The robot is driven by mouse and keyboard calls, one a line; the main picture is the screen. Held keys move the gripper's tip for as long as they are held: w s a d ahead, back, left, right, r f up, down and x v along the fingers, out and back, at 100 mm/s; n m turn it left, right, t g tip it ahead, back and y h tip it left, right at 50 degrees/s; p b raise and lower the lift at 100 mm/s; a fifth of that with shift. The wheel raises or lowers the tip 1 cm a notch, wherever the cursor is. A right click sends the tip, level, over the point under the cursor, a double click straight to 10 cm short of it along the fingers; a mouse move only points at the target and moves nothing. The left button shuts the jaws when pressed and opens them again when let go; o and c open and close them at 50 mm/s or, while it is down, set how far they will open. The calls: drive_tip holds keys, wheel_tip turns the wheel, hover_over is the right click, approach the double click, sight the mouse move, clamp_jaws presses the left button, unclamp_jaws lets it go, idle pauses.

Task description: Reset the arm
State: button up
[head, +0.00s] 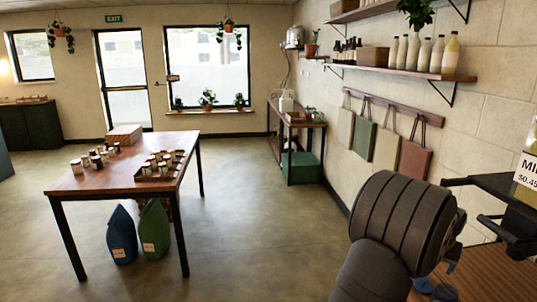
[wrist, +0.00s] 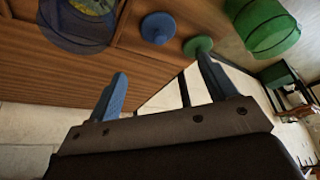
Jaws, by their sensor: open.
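My gripper (wrist: 160,68) shows in the wrist view with its two blue fingers spread apart and nothing between them. It is over or beside a brown wooden surface (wrist: 150,62). A blue bucket (wrist: 72,40) with something yellowish inside stands at the top left of that view, cut off by the edge. A green bucket (wrist: 265,28) is at the top right.
A dark rack with a price sign (head: 528,172) stands close right of my arm. A wooden table (head: 120,182) with several jars is at the left, with blue (head: 122,238) and green (head: 154,230) bags below. The floor between (head: 260,230) is clear.

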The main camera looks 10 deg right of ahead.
drive_tip(key=x, duration=1.1)
wheel_tip(320, 180, up, 10)
drive_tip(key=s+a+r, duration=0.1)
drive_tip(key=s+r, duration=0.5)
drive_tip(key=s, duration=0.5)
drive_tip(key=s+a+r, duration=0.2)
drive_tip(key=s+r, duration=0.3)
drive_tip(key=s, duration=0.7)
drive_tip(key=w+f, duration=1)
drive_tip(key=w, duration=0.2)
drive_tip(key=o, duration=0.5)
